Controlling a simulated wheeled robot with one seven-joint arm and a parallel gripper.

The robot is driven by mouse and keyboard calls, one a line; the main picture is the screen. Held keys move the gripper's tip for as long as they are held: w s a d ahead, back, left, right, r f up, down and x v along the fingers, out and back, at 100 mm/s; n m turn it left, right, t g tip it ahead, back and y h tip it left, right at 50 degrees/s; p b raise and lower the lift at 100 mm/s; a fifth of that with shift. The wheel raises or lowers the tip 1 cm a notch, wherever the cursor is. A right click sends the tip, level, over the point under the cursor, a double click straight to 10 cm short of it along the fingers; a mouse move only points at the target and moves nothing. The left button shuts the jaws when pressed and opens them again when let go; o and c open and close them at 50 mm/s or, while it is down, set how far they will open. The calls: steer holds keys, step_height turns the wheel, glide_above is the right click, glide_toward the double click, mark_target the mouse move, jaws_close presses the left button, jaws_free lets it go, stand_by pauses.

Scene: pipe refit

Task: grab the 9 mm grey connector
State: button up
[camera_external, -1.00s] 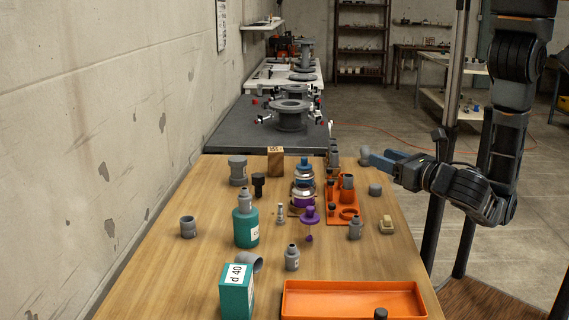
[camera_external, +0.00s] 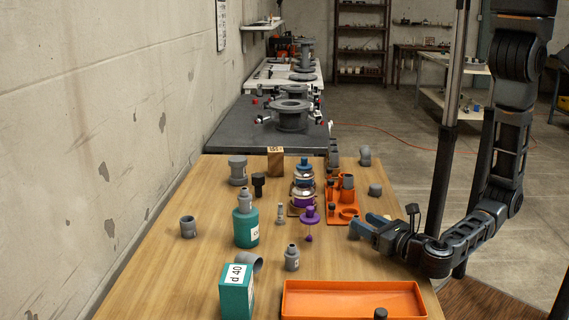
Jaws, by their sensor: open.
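Several grey connectors stand on the wooden table; their size markings are too small to read, so I cannot tell which is the 9 mm one. One grey connector (camera_external: 354,230) stands to the right of the orange holder's front end, largely hidden by my gripper. My gripper (camera_external: 364,222) is open, its blue fingers pointing left at this connector. I cannot tell whether they touch it. Another grey connector (camera_external: 292,259) stands upright near the middle front, and a small slim one (camera_external: 281,213) stands farther back.
An orange tray (camera_external: 354,287) lies at the front right. The orange holder (camera_external: 337,212) with grey parts and a purple piece (camera_external: 309,216) stand left of my gripper.

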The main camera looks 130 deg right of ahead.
mark_target(356, 216)
steer(key=d, duration=0.4)
steer(key=shift+c, duration=0.2)
jaws_close()
